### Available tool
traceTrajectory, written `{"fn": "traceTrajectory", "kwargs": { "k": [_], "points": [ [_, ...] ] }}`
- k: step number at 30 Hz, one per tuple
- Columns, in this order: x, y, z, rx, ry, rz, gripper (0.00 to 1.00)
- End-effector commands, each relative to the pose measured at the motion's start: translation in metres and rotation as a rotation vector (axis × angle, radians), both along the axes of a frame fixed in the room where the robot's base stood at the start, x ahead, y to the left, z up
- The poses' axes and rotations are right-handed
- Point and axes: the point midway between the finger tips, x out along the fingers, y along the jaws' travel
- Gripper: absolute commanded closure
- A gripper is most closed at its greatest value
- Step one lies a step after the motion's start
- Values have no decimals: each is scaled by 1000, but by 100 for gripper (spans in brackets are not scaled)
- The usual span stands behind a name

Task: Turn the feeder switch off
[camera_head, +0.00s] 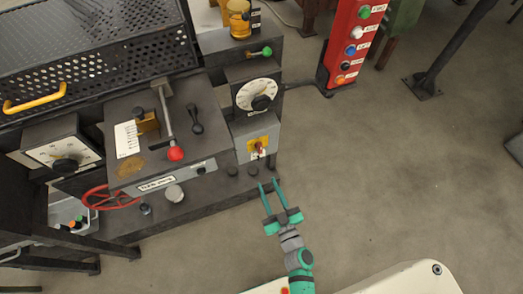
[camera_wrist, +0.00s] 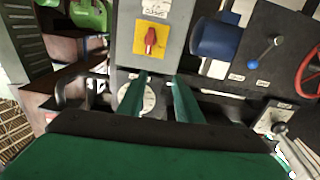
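The likely feeder switch is a red rotary handle (camera_head: 259,147) on a yellow plate, on the front of a grey box (camera_head: 243,149). The wrist view shows the red handle (camera_wrist: 151,40) close to upright on its yellow plate, with a small label beside the plate that I cannot read. My gripper (camera_head: 270,184) is open and empty, just in front of and below the box in the head view, apart from the switch. In the wrist view both fingers of my gripper (camera_wrist: 160,80) stand apart, with the switch beyond their tips.
A white dial (camera_head: 257,94) sits above the switch box in the head view. A red-knobbed lever (camera_head: 171,135) and a red handwheel (camera_head: 108,198) are to the left. A red button post (camera_head: 348,45) stands at the back right. Open floor (camera_head: 400,170) lies to the right.

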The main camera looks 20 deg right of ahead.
Motion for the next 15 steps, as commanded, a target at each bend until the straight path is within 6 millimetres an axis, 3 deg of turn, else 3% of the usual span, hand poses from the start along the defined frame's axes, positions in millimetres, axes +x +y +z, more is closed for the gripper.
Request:
{"fn": "traceTrajectory", "kwargs": {
  "k": [1,6,15],
  "points": [
    [15,-9,-5,8,-6,-1,68],
    [44,-27,-17,39,-2,4,68],
    [68,-33,-22,54,1,6,68]
  ]
}}
